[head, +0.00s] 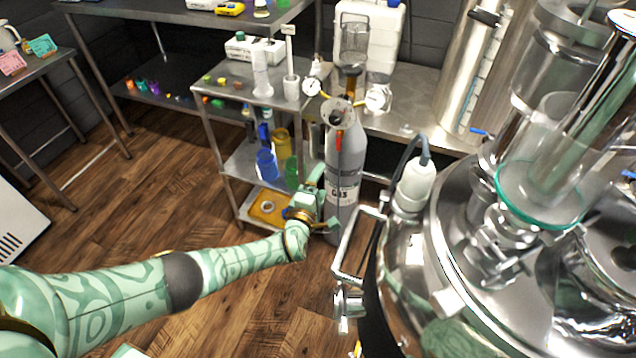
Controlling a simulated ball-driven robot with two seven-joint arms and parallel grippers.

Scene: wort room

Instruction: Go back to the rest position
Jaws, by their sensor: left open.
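My left arm reaches in from the lower left across the wooden floor. My left gripper (322,205) is open, with its fingers toward the grey gas cylinder (347,165) marked "GAS". The gripper is close to the left side of the cylinder; I cannot tell whether it touches it. Nothing shows held in it. The cylinder stands upright with a regulator (343,93) and two gauges on top. My right gripper is not in view.
A large steel vessel (450,290) with a metal handle (352,240) and glass fittings fills the right side. A steel shelf cart (240,170) holding bottles and a yellow tray (268,210) stands behind the gripper. The wooden floor (150,215) at left is clear.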

